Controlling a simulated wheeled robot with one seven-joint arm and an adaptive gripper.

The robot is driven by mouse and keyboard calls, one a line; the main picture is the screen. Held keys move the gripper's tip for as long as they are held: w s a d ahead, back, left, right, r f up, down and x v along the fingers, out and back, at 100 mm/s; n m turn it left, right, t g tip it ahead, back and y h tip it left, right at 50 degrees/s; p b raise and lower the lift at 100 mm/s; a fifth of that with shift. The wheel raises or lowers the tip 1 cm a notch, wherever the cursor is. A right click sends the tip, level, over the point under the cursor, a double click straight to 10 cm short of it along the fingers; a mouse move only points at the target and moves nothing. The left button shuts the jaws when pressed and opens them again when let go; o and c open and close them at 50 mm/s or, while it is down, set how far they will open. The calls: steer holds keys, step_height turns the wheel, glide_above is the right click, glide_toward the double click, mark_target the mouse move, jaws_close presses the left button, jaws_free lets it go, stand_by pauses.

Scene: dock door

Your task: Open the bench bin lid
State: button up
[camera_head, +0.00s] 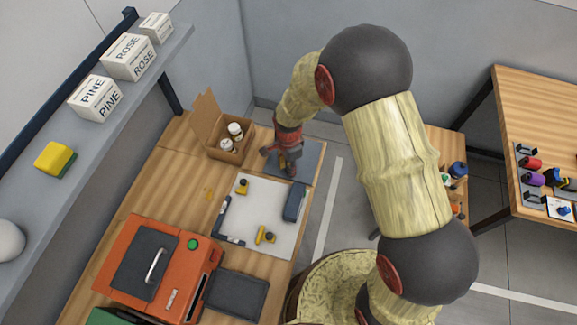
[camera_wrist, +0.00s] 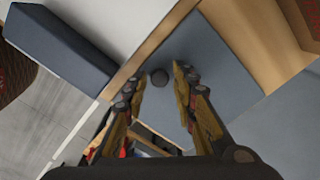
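A flat blue-grey lid (camera_head: 308,158) lies at the far right end of the wooden bench. It fills much of the wrist view (camera_wrist: 205,60) and looks closed, level with the wood around it. A small dark round knob (camera_wrist: 158,78) stands on it. My gripper (camera_head: 287,167) points down over the lid. In the wrist view its two fingers (camera_wrist: 159,74) are apart, one on each side of the knob, with gaps visible. Whether the fingertips are down at the knob's height is unclear. In the head view the gripper hides the knob.
An open cardboard box (camera_head: 230,148) with jars stands left of my gripper. A white mat (camera_head: 262,208) with small yellow parts and a dark blue block (camera_head: 295,203) lies nearer. An orange machine (camera_head: 150,270) is at the front left. A shelf (camera_head: 100,135) runs along the left.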

steer(key=c, duration=0.6)
jaws_close()
